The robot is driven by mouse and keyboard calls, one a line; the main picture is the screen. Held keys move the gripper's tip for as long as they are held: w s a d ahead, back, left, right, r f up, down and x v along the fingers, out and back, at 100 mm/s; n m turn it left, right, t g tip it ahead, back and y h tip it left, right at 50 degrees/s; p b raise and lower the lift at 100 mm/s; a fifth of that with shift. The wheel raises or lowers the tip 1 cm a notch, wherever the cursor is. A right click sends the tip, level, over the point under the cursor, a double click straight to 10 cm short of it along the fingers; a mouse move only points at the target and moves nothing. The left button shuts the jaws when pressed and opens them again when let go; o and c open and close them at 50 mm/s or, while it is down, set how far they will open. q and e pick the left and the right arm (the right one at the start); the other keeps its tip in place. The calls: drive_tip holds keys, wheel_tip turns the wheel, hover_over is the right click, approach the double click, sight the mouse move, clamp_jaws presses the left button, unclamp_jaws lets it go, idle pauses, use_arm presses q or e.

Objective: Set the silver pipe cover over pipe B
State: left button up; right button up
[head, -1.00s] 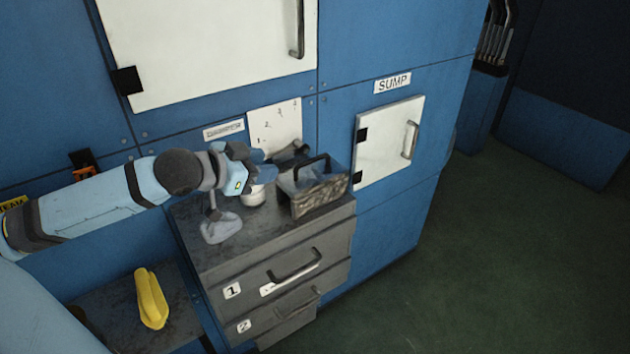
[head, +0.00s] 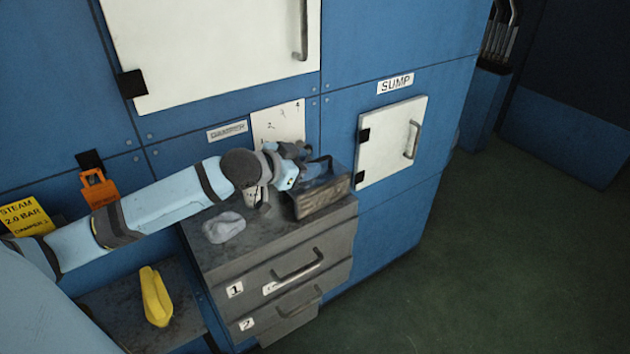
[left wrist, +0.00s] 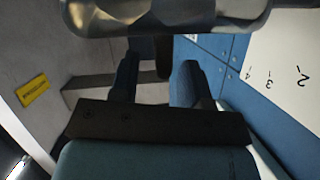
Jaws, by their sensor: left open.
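My left gripper (head: 308,166) is open above the grey drawer cabinet, beside the handled box. No pipe marked B can be made out. My right gripper is not in view.
A dark box with a handle (head: 322,196) and a grey crumpled cloth (head: 223,227) sit on the cabinet top (head: 222,258). A yellow curved object (head: 155,297) lies on the lower shelf at left. The blue wall has a SUMP hatch (head: 391,140). Open floor (head: 450,270) lies at right.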

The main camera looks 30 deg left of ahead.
use_arm(q)
drive_tip(key=shift+w+d+f, duration=0.2)
drive_tip(key=shift+w+f, duration=0.1)
drive_tip(key=shift+w, duration=0.25)
clamp_jaws()
